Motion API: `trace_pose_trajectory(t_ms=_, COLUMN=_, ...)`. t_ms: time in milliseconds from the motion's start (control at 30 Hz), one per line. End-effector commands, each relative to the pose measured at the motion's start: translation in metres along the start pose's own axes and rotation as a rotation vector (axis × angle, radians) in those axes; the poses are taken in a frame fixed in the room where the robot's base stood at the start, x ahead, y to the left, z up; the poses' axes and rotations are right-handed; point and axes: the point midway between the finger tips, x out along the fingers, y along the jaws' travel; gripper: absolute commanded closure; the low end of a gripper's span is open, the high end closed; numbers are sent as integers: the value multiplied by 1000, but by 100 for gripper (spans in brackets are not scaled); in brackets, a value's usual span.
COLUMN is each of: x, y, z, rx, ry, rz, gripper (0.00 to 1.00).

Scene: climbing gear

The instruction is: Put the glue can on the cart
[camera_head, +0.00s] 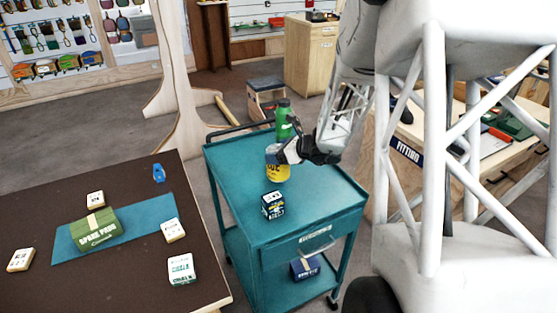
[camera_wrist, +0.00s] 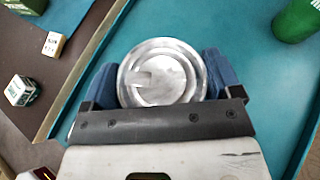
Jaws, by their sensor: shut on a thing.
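The glue can (camera_head: 277,168) is yellow with a dark label. It is upright over the teal cart (camera_head: 233,165); I cannot tell whether its base touches the top. My gripper (camera_head: 284,152) is shut on the can near its upper end, reaching in from the right. In the wrist view the can's round metal lid (camera_wrist: 160,75) sits between the two blue fingers, with the cart top (camera_wrist: 250,60) around it. The can's right side is partly hidden by the gripper in the head view.
A brown table (camera_head: 130,280) at left holds a green pack (camera_head: 95,230) and several small boxes. The cart top's left part is clear.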

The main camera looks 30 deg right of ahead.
Motion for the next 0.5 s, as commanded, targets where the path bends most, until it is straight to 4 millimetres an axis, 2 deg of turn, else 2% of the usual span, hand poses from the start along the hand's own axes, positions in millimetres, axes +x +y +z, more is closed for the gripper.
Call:
trace_pose_trajectory(t_ms=300, x=13, y=0, z=-26, rx=1, ry=0, rz=0, gripper=57)
trace_pose_trajectory(t_ms=500, x=14, y=0, z=-29, rx=0, ry=-1, rz=-1, gripper=57)
